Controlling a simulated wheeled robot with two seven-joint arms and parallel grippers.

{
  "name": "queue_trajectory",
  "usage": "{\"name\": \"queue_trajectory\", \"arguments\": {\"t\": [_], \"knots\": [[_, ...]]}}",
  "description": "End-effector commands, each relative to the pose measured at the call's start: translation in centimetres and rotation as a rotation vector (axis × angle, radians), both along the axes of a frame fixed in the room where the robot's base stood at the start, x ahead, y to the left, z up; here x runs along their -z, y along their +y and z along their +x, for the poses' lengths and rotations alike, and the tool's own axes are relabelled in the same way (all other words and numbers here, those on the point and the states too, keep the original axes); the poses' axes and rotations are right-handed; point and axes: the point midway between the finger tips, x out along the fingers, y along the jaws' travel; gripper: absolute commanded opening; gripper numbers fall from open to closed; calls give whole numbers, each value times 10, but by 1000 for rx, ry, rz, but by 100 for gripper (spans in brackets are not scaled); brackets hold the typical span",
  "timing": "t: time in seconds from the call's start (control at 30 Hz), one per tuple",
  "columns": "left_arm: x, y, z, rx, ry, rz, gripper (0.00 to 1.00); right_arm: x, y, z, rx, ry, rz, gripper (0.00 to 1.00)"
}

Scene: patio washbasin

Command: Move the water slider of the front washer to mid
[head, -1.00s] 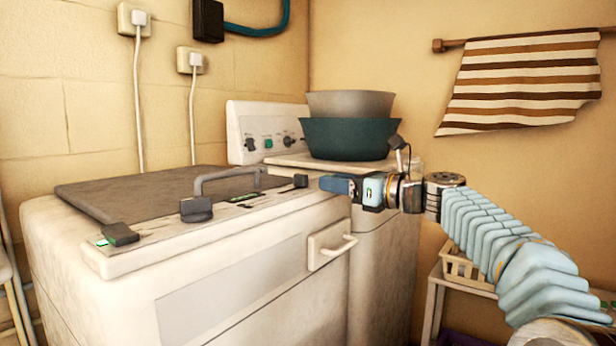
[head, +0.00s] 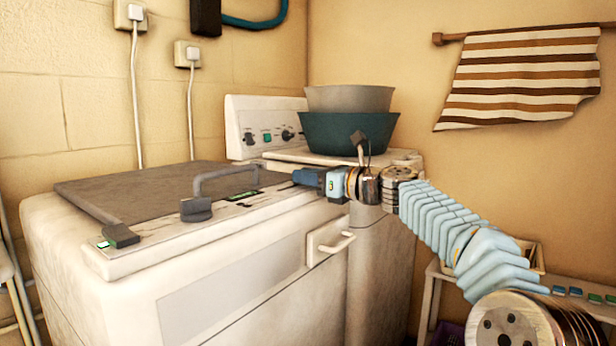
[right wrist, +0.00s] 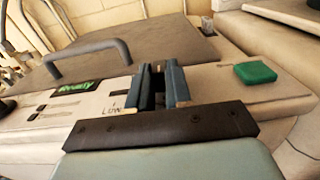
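The front washer (head: 240,270) is white with a grey lid and a control panel (head: 160,245) along its front edge. My right gripper (head: 296,176) reaches in from the right, low over the right part of this panel. In the right wrist view its two blue-grey fingers (right wrist: 159,88) stand slightly apart over the panel, beside a "LOW" label (right wrist: 112,110). Something dark shows in the narrow gap; I cannot tell whether it is the water slider's knob or whether the fingers press on it. A green display (right wrist: 75,87) is left of the fingers. My left gripper is not in view.
A lid handle (head: 225,178) arches beside the panel. A green button (right wrist: 255,73) is right of my fingers. A second washer (head: 385,240) behind carries a teal basin (head: 348,138) and a grey bowl (head: 350,99). A front drawer handle (head: 338,243) sticks out below.

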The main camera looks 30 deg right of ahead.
Motion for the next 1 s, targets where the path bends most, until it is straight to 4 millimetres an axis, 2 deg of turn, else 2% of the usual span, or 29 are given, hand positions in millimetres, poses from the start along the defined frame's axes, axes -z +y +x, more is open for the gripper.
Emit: {"name": "queue_trajectory", "arguments": {"t": [0.37, 0.6, 0.87, 0.9, 1.0], "knots": [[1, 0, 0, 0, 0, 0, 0, 0, 1, -1, 0, 0, -1, 0], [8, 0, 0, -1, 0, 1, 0, 1, 27, -11, -3, 0, -2, 0], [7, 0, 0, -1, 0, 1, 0, 0, 28, -12, 0, 1, -1, 0], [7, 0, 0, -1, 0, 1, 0, 0, 28, -12, 0, 1, -1, 25], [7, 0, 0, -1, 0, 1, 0, 0, 28, -12, 0, 1, 0, 40]]}}
